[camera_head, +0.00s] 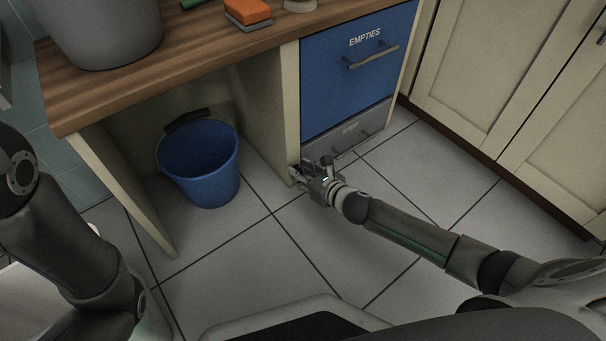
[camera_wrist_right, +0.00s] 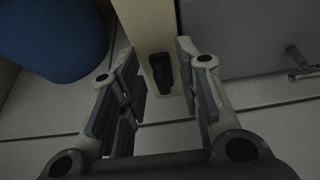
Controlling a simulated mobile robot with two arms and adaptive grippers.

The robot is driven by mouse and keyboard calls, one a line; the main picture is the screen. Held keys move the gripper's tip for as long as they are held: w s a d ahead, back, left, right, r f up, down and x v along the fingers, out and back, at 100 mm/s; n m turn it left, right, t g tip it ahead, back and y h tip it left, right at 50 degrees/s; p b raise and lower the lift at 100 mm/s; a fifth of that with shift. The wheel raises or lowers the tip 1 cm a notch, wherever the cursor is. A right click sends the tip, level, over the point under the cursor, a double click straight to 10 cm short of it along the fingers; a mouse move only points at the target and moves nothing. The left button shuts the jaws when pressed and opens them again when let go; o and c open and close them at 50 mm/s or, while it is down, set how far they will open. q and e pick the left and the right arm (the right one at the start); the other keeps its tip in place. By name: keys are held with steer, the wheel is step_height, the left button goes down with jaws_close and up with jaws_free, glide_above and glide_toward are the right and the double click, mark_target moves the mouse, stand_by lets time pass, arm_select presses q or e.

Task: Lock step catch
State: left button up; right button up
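The grey drawer front marked STEP (camera_head: 347,129) sits low under the blue drawer, and it shows at the upper right of the right wrist view (camera_wrist_right: 245,38). A small black catch (camera_wrist_right: 160,72) is on the pale panel's front edge, low near the floor, beside the step drawer. My right gripper (camera_head: 299,176) is low at the foot of this panel. In the right wrist view its fingers (camera_wrist_right: 155,62) are spread, with the catch between them and gaps on both sides. In the head view the gripper hides the catch. My left gripper is out of view.
A blue bucket (camera_head: 203,178) stands on the tiled floor under the wooden counter (camera_head: 205,45), left of the panel. The blue EMPTIES drawer (camera_head: 350,90) has a bar handle. Cream cupboards (camera_head: 500,70) line the right. The tiled floor in front is clear.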

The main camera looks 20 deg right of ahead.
jaws_close()
